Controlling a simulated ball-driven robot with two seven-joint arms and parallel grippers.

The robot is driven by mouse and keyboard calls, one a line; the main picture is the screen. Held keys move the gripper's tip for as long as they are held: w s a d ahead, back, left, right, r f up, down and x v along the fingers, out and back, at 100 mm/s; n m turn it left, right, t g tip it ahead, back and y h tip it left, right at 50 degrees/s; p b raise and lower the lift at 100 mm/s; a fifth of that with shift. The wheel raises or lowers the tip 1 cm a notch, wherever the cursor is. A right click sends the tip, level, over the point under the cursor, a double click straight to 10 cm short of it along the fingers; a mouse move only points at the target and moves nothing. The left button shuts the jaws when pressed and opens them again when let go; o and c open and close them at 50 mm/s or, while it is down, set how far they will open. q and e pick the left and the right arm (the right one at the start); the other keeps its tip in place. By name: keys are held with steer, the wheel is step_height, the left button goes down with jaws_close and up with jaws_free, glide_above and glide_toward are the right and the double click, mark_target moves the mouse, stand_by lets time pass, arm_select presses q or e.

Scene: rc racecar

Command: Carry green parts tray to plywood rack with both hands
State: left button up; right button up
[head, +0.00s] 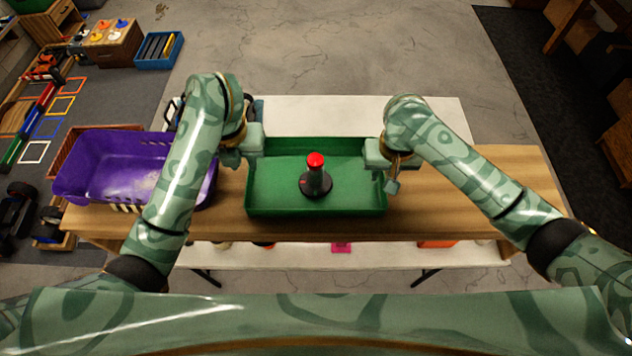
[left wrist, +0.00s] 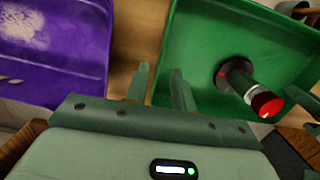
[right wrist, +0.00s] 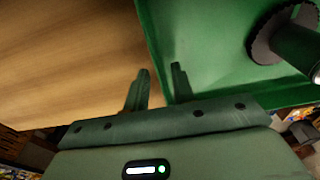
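The green parts tray (head: 275,208) sits over the wooden bench, level, with a black, red-capped object (head: 315,178) standing inside it. My left gripper (head: 250,158) is at the tray's left end. In the left wrist view its fingers (left wrist: 160,80) are close together on either side of the tray wall (left wrist: 164,50). My right gripper (head: 386,175) is at the right end. In the right wrist view its fingers (right wrist: 160,75) likewise straddle the tray wall (right wrist: 150,40). Both appear shut on the walls. I cannot identify the plywood rack with certainty.
A purple basket (head: 85,185) stands left of the tray, close to my left arm. The wooden bench top (head: 480,175) is bare right of the tray. A white table (head: 320,115) lies behind. Dark wooden furniture (head: 570,20) stands at the far right; open concrete floor (head: 350,45) lies beyond.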

steer(key=shift+r, duration=0.15)
arm_select(q)
step_height(320, 180, up, 7)
steer(key=shift+s, duration=0.35)
arm_select(e)
step_height(320, 180, up, 12)
steer(key=s, duration=0.1)
steer(key=shift+f, duration=0.2)
steer(key=shift+s, duration=0.1)
